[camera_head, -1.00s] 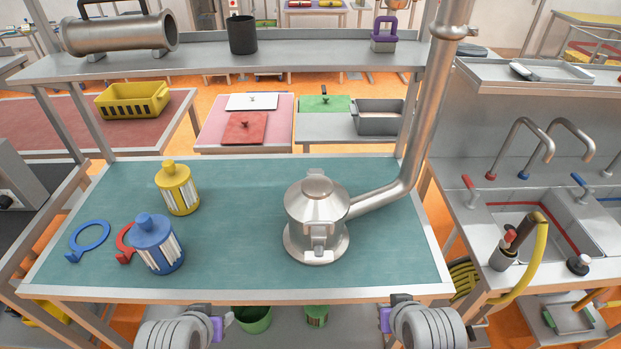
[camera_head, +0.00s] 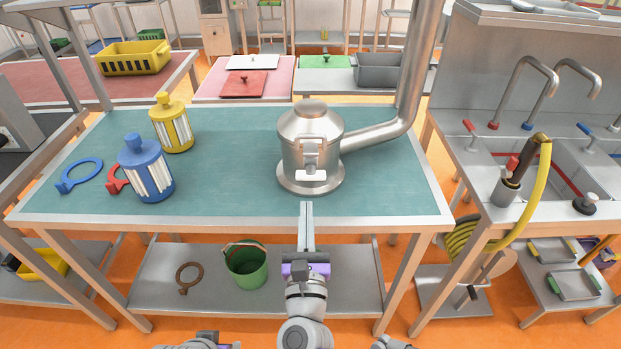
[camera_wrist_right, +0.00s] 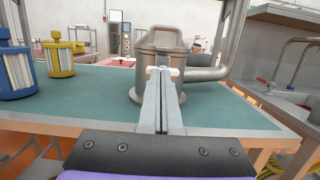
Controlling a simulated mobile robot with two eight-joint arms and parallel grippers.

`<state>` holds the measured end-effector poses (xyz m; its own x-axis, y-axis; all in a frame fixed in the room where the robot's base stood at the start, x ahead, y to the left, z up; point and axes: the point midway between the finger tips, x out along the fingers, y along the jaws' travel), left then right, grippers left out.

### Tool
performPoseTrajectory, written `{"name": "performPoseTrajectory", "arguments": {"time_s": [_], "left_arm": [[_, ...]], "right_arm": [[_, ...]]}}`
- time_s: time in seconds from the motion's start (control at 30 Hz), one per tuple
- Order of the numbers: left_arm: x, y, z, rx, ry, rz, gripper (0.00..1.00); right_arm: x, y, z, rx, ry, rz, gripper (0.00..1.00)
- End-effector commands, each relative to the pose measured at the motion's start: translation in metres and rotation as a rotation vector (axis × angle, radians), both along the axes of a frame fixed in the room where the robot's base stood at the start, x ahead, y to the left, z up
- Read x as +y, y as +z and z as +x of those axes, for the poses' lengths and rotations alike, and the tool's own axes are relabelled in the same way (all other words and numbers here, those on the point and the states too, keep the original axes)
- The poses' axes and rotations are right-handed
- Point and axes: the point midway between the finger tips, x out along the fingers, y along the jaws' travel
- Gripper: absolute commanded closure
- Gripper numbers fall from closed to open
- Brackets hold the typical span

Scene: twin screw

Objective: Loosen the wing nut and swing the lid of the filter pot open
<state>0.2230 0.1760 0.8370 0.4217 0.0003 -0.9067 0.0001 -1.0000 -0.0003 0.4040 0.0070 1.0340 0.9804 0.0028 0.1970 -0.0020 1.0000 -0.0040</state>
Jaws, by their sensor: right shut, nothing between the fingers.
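The steel filter pot (camera_head: 297,160) stands upright on the teal worktop with its domed lid (camera_head: 310,122) down on it. A clamp hangs at its front, and a pale wing nut (camera_head: 311,176) sits crosswise at the clamp's lower end. My right gripper (camera_head: 306,206) is shut and empty, its long fingers pointing at the pot just short of the wing nut. In the right wrist view the shut fingers (camera_wrist_right: 160,72) cover the middle of the pot's front (camera_wrist_right: 146,78), and pale wing ends show beside the tips. I cannot tell if they touch. My left gripper's fingers do not show.
A steel pipe (camera_head: 385,137) runs from the pot's right side and rises at the right. Blue (camera_head: 147,172) and yellow (camera_head: 172,125) filter cartridges, plus blue (camera_head: 80,176) and red ring tools, lie to the left. The worktop between cartridges and pot is clear.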

Motion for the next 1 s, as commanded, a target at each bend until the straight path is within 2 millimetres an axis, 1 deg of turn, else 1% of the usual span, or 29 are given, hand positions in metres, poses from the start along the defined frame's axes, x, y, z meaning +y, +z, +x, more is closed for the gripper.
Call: {"name": "performPoseTrajectory", "arguments": {"time_s": [0.17, 0.5, 0.57, 0.6, 0.73, 0.87, 1.0], "left_arm": [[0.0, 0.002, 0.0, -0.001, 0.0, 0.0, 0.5], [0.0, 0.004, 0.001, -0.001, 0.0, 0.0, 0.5], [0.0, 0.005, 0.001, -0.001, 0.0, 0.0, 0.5], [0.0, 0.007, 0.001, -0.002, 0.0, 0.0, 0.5], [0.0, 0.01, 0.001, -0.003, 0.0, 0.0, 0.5], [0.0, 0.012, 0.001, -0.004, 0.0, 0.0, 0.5], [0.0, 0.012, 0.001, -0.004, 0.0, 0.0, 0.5]], "right_arm": [[-0.001, 0.005, 0.019, -0.001, -0.005, 0.008, 1.0], [-0.001, 0.019, 0.09, -0.001, -0.005, 0.004, 1.0], [-0.002, 0.021, 0.101, -0.001, -0.005, 0.005, 1.0], [-0.001, 0.03, 0.104, -0.001, -0.003, 0.006, 1.0], [-0.001, 0.045, 0.113, -0.001, -0.002, 0.005, 1.0], [-0.001, 0.052, 0.118, -0.001, -0.002, 0.005, 1.0], [-0.001, 0.054, 0.119, -0.001, -0.002, 0.005, 1.0]]}}
